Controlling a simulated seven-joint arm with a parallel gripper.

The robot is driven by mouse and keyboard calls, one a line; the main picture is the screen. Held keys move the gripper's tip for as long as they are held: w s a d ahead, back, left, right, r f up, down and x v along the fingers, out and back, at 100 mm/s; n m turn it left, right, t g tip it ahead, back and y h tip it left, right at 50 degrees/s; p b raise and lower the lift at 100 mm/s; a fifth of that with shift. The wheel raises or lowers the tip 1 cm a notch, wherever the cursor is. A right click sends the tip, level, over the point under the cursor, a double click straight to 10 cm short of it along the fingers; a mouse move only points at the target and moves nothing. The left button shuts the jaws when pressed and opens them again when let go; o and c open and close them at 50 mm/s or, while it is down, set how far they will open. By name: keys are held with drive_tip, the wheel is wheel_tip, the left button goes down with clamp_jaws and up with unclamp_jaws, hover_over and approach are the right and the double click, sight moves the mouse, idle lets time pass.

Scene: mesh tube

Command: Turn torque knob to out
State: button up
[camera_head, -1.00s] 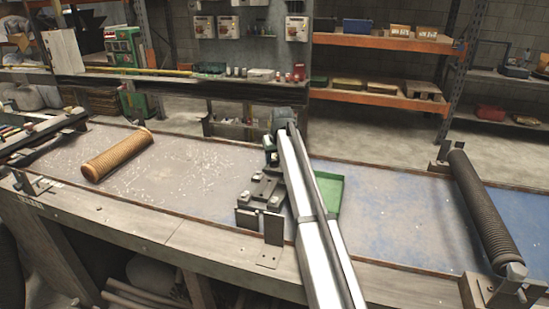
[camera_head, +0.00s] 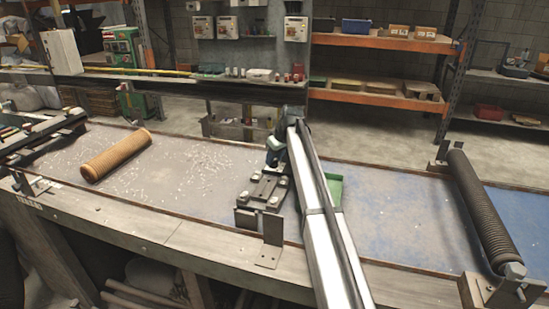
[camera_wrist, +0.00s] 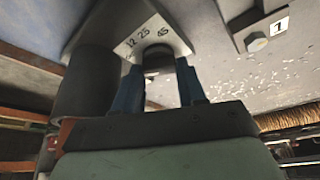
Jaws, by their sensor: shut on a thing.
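In the wrist view, the torque knob (camera_wrist: 157,58) is a small dark round knob on a grey plate marked with numbers that look like 12, 25 and 45. My gripper (camera_wrist: 158,72) has its two blue fingers on either side of the knob and is shut on it. The fingers hide part of the knob, and I cannot read its exact pointer position. In the head view, my arm hides the knob and most of the gripper. The arm reaches over the bench next to a dark clamp-like fixture (camera_head: 268,188).
A dark cylinder (camera_wrist: 85,82) stands close left of the knob. A plate labelled 1 (camera_wrist: 282,26) lies to the right. On the bench are an orange-brown roll (camera_head: 116,155), a green tray (camera_head: 334,190) behind my arm and a dark ribbed roller (camera_head: 482,210).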

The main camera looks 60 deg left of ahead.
drive_tip(key=o, duration=1.1)
drive_tip(key=shift+c, duration=0.2)
drive_tip(key=shift+r, duration=0.1)
drive_tip(key=v, duration=1.3)
drive_tip(key=shift+d+r, duration=0.2)
drive_tip(key=shift+r, duration=0.05)
drive_tip(key=shift+w, duration=0.1)
